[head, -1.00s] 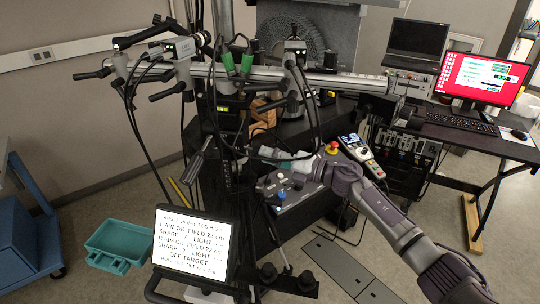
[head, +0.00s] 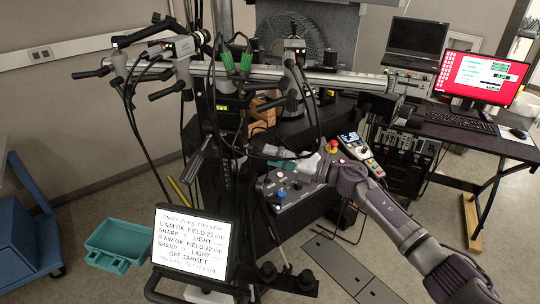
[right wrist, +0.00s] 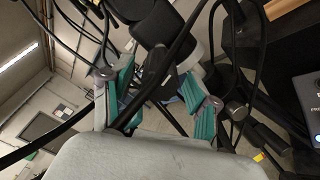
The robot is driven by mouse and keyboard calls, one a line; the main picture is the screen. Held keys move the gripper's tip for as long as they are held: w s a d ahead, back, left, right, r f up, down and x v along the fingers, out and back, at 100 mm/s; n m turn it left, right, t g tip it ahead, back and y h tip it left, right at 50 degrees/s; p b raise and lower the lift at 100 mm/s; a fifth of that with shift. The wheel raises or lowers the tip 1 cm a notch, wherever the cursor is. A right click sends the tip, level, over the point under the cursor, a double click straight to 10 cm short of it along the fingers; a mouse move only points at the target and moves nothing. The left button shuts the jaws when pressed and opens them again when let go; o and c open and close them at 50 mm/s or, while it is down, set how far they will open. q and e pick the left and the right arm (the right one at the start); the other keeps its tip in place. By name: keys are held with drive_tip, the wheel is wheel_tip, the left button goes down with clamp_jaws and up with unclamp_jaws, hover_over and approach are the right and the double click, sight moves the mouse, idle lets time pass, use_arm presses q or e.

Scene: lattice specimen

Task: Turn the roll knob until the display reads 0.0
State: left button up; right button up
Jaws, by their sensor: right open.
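My right gripper (head: 272,157) is open, with teal finger pads, beside the dark upright stand below the long camera bar. In the right wrist view, its teal fingers (right wrist: 160,98) are spread around empty space and dark cables. A black cylindrical part (right wrist: 158,22) lies beyond the fingertips; I cannot tell whether it is the roll knob. A lit text screen (head: 192,240) stands at the lower left; its last line is too small to read. My left gripper is not in view.
A grey control box (head: 291,190) with knobs lies just below my right gripper. The camera bar (head: 335,79) with black handles and hanging cables crosses above. A teal bin (head: 119,240) lies on the floor at left. A red monitor (head: 482,76) stands at right.

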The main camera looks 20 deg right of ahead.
drive_tip(key=v, duration=1)
drive_tip(key=shift+s+d, duration=0.3)
